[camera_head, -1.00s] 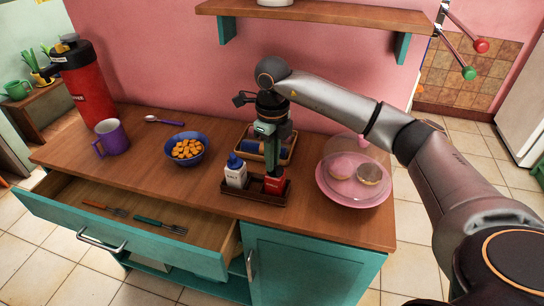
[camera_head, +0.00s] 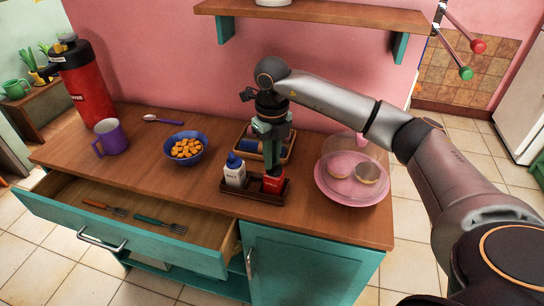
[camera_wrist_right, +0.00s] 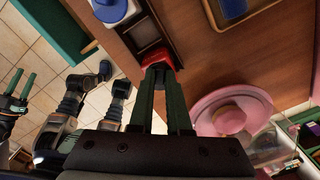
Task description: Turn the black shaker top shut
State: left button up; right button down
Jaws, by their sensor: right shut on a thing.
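The red shaker (camera_head: 273,185) stands upright in the right part of a dark wooden holder (camera_head: 244,194), beside a white shaker with a blue top (camera_head: 235,171). My right gripper (camera_head: 272,174) points straight down and is shut on the top of the red shaker. In the right wrist view the red body (camera_wrist_right: 154,56) shows just past the fingertips. My left gripper (camera_wrist_right: 21,80) shows at the left edge of that view, away from the counter, with its two green fingers apart and empty.
A tray (camera_head: 289,152) stands behind the holder. A pink plate (camera_head: 324,190) with a clear cover is to the right, a blue bowl (camera_head: 171,150) to the left. The drawer (camera_head: 122,233) below is open with forks inside. A shelf (camera_head: 320,14) hangs above.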

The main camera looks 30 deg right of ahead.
dwell(0.8)
jog(key=c, duration=0.9)
grip_release()
jog(key=shift+o, duration=0.2)
notch_tip(320, 180, up, 13)
jog(key=shift+f, duration=0.2)
